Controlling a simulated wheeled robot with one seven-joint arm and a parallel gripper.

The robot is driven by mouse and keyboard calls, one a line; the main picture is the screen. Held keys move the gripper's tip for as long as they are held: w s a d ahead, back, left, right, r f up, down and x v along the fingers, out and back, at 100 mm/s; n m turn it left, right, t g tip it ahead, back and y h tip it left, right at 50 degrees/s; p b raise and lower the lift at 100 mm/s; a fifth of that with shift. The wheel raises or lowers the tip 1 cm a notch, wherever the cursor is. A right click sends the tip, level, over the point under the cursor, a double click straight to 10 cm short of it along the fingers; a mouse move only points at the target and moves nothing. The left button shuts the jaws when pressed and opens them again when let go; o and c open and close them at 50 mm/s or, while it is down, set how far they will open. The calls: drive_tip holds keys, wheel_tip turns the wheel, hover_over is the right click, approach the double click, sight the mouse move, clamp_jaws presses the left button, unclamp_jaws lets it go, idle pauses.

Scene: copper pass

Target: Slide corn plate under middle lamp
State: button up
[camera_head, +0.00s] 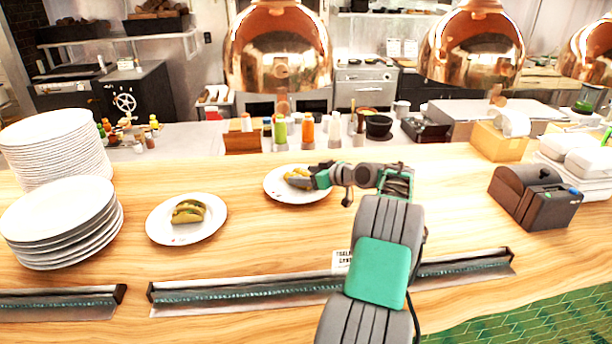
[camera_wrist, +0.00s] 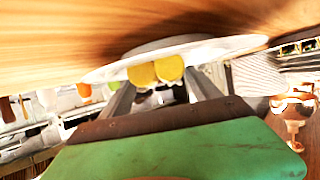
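The corn plate (camera_head: 277,193) is a white plate on the wooden counter with yellow corn pieces (camera_head: 295,174) on it. It lies below and in front of the leftmost visible copper lamp (camera_head: 278,62). The middle of the three visible lamps (camera_head: 470,58) hangs to the right of the plate. My gripper (camera_head: 312,178) is at the plate's right side, low over it. Whether the fingers touch the plate cannot be told.
A taco plate (camera_head: 160,225) lies to the left, beside plate stacks (camera_head: 60,225). Bottles and a dark bowl (camera_head: 378,126) stand behind. A dark dispenser box (camera_head: 535,198) sits at the right. The counter between my arm and that box is clear.

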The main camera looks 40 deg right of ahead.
clamp_jaws()
idle(0.6)
